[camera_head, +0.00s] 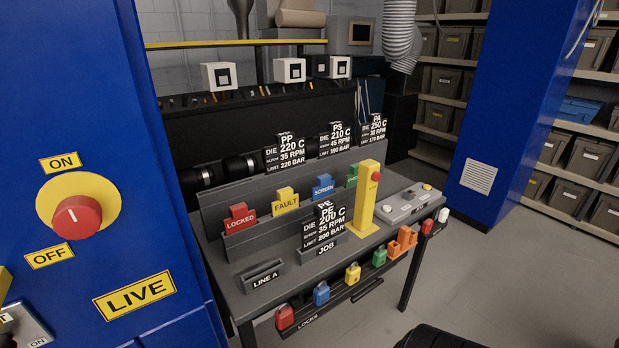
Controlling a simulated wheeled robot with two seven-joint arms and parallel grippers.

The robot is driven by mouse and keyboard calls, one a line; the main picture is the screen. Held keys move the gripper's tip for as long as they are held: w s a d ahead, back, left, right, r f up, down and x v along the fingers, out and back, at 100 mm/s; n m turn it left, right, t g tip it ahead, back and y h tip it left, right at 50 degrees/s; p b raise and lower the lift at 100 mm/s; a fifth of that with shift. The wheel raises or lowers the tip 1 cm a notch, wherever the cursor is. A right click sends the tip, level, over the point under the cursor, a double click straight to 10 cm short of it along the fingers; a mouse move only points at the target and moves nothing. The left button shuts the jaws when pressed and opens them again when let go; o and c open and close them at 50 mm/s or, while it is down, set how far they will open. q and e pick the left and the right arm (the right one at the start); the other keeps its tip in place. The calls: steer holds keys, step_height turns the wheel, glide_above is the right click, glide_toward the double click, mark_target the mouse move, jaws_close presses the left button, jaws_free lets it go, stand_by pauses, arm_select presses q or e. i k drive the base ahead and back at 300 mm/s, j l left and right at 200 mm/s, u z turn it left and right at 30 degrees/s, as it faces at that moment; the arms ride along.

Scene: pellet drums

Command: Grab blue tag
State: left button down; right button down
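The blue tag (323,187), lettered SCREEN, stands upright in the grey rack (222,201) on the table. It is between the yellow FAULT tag (286,200) and a green tag (352,176) partly hidden by a yellow post. A red LOCKED tag (240,217) stands at the left of the row. Neither of my grippers can be made out in the head view.
A yellow post (365,203) and black PE sign (324,226) stand in front of the rack. Coloured padlocks, one blue (321,293), hang along the table's front. A large blue cabinet (150,220) fills the left. Open floor (480,290) lies at right.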

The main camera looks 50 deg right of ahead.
mark_target(325, 187)
steer(key=z, duration=1.7)
